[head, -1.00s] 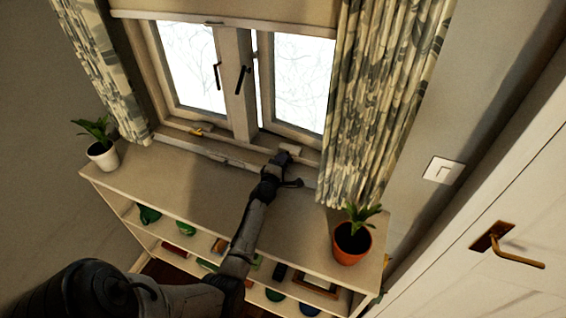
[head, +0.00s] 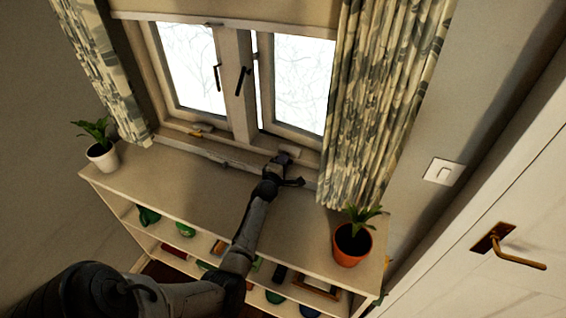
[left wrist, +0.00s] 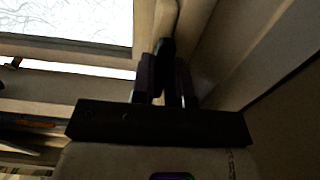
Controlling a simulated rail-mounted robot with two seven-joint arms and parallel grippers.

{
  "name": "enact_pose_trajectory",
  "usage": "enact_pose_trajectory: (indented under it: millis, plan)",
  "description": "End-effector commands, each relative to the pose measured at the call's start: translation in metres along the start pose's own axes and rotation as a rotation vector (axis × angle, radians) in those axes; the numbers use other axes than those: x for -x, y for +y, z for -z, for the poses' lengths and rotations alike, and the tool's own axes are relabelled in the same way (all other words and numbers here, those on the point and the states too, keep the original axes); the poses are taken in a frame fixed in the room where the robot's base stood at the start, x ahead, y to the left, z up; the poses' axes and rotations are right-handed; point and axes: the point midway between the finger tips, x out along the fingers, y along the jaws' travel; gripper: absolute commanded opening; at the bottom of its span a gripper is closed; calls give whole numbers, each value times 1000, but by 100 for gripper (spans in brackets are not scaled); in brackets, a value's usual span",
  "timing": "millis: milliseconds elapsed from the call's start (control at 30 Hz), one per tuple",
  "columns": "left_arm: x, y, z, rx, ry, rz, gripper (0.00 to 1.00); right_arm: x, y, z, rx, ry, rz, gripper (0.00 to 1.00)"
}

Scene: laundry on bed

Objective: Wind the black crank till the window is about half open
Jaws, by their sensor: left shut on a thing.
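The window has two pale sashes, and the right sash (head: 298,82) shows a thin bright gap along its left edge. In the left wrist view a bright strip also shows below the sash frame (left wrist: 80,52). My left gripper (head: 282,160) is at the sill below the right sash. In the left wrist view its two dark fingers (left wrist: 164,78) are shut on a black upright piece, the crank's knob (left wrist: 167,50). The rest of the crank is hidden by my gripper. My right gripper is not in view.
A low shelf unit (head: 190,178) stands below the window, with a white-potted plant (head: 102,157) at left and an orange-potted plant (head: 352,245) at right. The patterned curtain (head: 375,110) hangs close right of my gripper.

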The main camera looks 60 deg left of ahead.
Motion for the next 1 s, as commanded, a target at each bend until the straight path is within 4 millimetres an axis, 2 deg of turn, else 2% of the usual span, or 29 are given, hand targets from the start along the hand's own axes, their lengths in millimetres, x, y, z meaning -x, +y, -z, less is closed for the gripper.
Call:
enact_pose_trajectory:
  millis: [267,433,1000]
  plan:
    - [0,0,0,21,0,0,0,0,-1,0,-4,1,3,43]
    - [0,0,0,95,0,0,0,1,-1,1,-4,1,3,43]
    - [0,1,0,612,0,0,0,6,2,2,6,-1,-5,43]
